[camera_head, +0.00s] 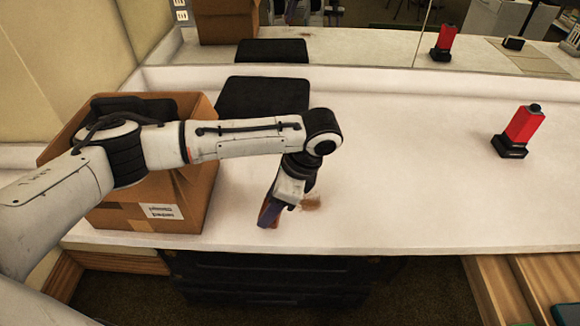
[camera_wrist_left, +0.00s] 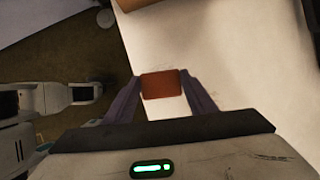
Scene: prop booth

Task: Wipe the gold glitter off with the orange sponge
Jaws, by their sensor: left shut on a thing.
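The orange sponge (camera_wrist_left: 162,84) is a small reddish-orange block held between the two purple fingers of my left gripper (camera_head: 270,212) in the left wrist view. In the head view that gripper points down close to the front edge of the white counter (camera_head: 410,180), and the sponge is mostly hidden by the fingers. I cannot tell whether the sponge touches the counter. A small gold-brown patch of glitter (camera_head: 310,202) lies on the counter just right of the gripper, partly behind the wrist. My right gripper is out of view.
An open cardboard box (camera_head: 190,195) stands at the left, under my arm. A black flat item (camera_head: 262,95) lies behind the arm. A red and black device (camera_head: 519,130) stands at the right. A mirror (camera_head: 380,35) lines the back. The counter's middle is clear.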

